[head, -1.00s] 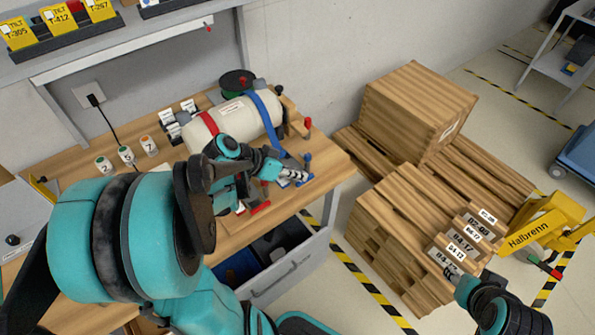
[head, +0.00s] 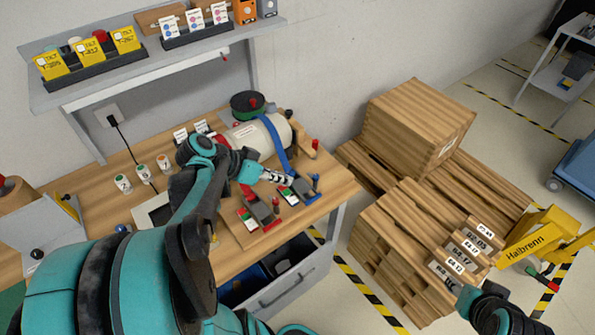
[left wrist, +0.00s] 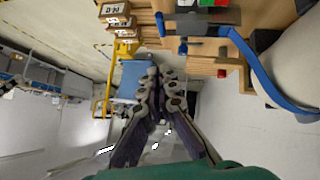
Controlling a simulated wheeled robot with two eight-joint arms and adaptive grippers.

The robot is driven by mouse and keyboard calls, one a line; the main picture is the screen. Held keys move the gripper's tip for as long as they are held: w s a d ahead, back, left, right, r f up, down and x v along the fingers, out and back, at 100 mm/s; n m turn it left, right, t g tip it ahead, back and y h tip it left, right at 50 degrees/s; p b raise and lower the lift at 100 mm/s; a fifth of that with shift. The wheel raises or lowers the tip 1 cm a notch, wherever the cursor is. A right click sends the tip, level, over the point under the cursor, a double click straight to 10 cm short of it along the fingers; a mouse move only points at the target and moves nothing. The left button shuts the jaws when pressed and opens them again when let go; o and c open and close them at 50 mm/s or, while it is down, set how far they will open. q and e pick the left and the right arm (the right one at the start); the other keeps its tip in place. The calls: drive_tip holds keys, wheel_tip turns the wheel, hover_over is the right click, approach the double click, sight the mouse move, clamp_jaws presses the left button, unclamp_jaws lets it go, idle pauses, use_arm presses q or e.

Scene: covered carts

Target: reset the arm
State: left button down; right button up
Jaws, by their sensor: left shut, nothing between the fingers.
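My left arm comes in from the lower left in the head view and reaches over the wooden bench. Its gripper (head: 284,179) is shut and empty, above the bench near the cylinder and two small red and blue clamp-like fixtures. In the left wrist view the two dark fingers (left wrist: 161,78) are drawn together with nothing between them. Part of my right arm (head: 495,308) shows at the lower right corner of the head view; its gripper is not visible.
The bench (head: 325,192) carries a cream cylinder with a blue strap (head: 276,145), a fixture (head: 262,212), and small numbered pots (head: 144,173). A shelf (head: 130,75) hangs above. An open drawer (head: 290,285) juts below. Wooden crates (head: 415,115) and a yellow truck (head: 535,238) stand right.

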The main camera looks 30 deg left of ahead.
use_arm(q)
drive_tip(key=shift+d, duration=0.1)
drive_tip(key=s+d+f+n+y+b, duration=0.1)
drive_tip(key=s+d+y, duration=0.1)
drive_tip(key=d, duration=0.4)
drive_tip(key=s+d+f+n+y+b, duration=0.2)
drive_tip(key=s+d+y, duration=0.1)
drive_tip(key=d, duration=0.3)
drive_tip(key=shift+s+d+f+y, duration=0.2)
drive_tip(key=shift+d+y, duration=0.1)
drive_tip(key=shift+y, duration=0.1)
